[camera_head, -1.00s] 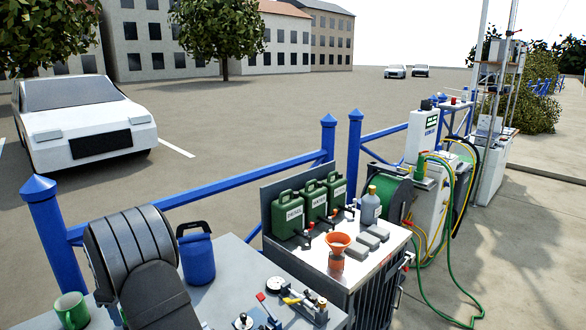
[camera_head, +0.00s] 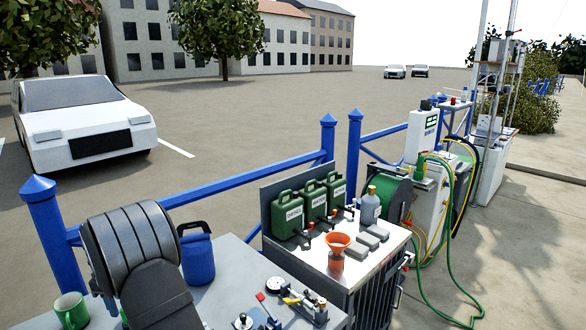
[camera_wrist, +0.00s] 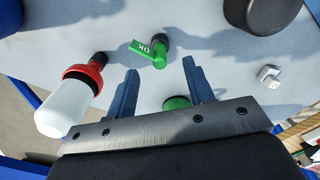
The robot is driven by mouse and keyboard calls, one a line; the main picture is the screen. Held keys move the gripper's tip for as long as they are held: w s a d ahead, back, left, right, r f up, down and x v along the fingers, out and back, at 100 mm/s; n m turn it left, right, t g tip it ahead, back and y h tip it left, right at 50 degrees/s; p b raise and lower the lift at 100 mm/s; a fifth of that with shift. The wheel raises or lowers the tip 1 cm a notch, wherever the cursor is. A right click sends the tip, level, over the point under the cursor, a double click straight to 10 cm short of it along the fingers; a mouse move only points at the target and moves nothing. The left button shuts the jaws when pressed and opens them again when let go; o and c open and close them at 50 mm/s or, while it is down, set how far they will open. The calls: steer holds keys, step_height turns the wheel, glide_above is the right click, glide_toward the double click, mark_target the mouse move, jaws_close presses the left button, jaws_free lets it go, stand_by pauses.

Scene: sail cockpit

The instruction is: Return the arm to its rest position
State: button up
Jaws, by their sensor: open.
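My gripper (camera_wrist: 160,95) shows in the wrist view with its two blue fingers spread apart and nothing between them. It is above a light grey worktop (camera_wrist: 215,50). A green object marked "OK" (camera_wrist: 157,52) with a dark end lies beyond the fingertips, apart from them. A second green piece (camera_wrist: 177,102) shows between the fingers, near the gripper's metal plate; I cannot tell its height. In the head view my dark arm links stand at the lower left, and the gripper itself is out of that picture.
A white bottle with a red collar (camera_wrist: 68,105) is left of the fingers; a dark round object (camera_wrist: 262,12) is at upper right. In the head view, a green mug (camera_head: 71,311) and a blue jug (camera_head: 198,258) flank my arm. Green canisters (camera_head: 287,214) stand on the neighbouring cabinet.

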step_height(320, 180, up, 5)
steer(key=shift+r, duration=0.1)
step_height(320, 180, down, 12)
steer(key=shift+f, duration=0.25)
step_height(320, 180, up, 10)
steer(key=r, duration=0.1)
steer(key=s+d, duration=0.7)
steer(key=d, duration=0.2)
steer(key=s+d, duration=0.6)
steer(key=d, duration=0.4)
steer(key=s+a+f, duration=0.1)
steer(key=a+f, duration=0.1)
steer(key=a, duration=0.1)
steer(key=s+a+f, duration=0.2)
steer(key=a+f, duration=0.1)
steer(key=a, duration=0.1)
steer(key=s+a+f, duration=0.2)
steer(key=a, duration=0.1)
steer(key=shift+a+f, duration=0.3)
steer(key=shift+a, duration=0.1)
steer(key=shift+w+d, duration=0.1)
steer(key=w+d+r, duration=0.4)
steer(key=d+r, duration=0.3)
steer(key=d, duration=0.3)
steer(key=w+a+r, duration=0.1)
steer(key=w+a, duration=0.4)
steer(key=shift+s+d+r, duration=0.1)
